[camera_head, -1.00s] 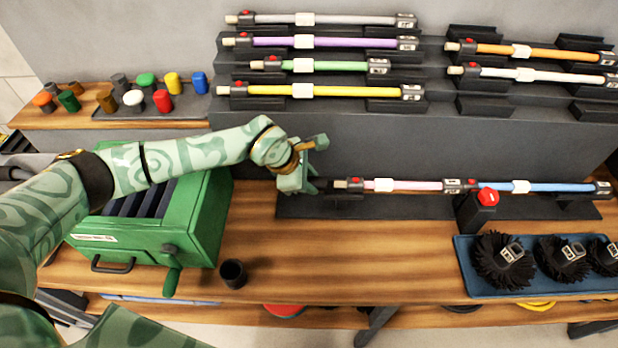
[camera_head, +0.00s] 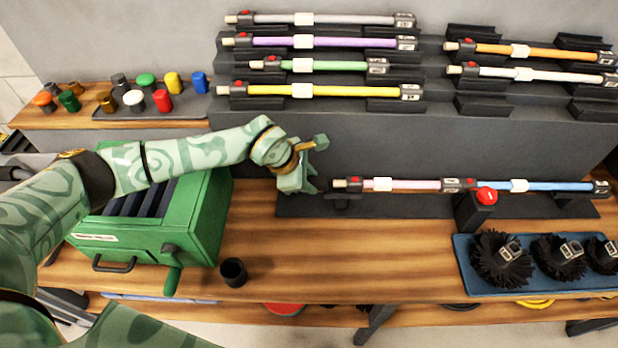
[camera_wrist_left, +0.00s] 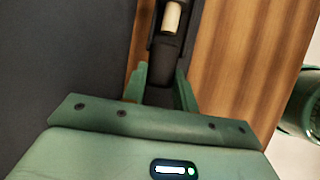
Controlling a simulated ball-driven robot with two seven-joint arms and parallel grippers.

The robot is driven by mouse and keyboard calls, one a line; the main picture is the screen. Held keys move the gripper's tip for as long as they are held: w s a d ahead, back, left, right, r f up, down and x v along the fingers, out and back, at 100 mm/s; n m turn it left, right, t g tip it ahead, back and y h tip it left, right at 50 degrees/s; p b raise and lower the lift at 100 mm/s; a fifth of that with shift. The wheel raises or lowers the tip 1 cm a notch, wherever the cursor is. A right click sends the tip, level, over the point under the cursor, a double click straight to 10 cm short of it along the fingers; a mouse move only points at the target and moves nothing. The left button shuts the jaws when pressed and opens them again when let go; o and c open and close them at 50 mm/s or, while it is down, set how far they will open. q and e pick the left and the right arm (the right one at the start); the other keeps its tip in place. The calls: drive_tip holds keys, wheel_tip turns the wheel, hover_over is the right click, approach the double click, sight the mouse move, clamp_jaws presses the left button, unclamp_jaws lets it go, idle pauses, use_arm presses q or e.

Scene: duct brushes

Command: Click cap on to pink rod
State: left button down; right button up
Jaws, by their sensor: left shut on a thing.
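The pink rod (camera_head: 415,185) lies level in black holders on a dark base on the bench, with its beige tip (camera_head: 340,183) pointing left. My left gripper (camera_head: 314,186) is just left of that tip, in line with the rod. In the left wrist view its green fingers (camera_wrist_left: 162,92) are shut on a dark cap (camera_wrist_left: 162,65). The beige tip (camera_wrist_left: 172,16) shows just beyond the cap. I cannot tell whether the cap and the tip touch. The cap is mostly hidden by the gripper in the head view. My right gripper is not in view.
A blue rod (camera_head: 550,187) continues right of the pink one, past a red button (camera_head: 486,195). A rack behind holds several rods. A green machine (camera_head: 205,225) and a black cup (camera_head: 233,272) stand left. Brushes lie in a blue tray (camera_head: 465,262). The bench's middle front is clear.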

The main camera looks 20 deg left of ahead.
use_arm(q)
drive_tip(key=shift+s+f+p, duration=0.1)
drive_tip(key=shift+s+p, duration=0.05)
drive_tip(key=shift+p, duration=0.15)
idle(0.4)
drive_tip(key=shift+d, duration=0.1)
drive_tip(key=shift+w+d, duration=0.35)
drive_tip(key=shift+d, duration=0.4)
drive_tip(key=shift+r, duration=0.2)
drive_tip(key=shift+w+d, duration=0.15)
drive_tip(key=shift+d, duration=0.2)
idle(0.7)
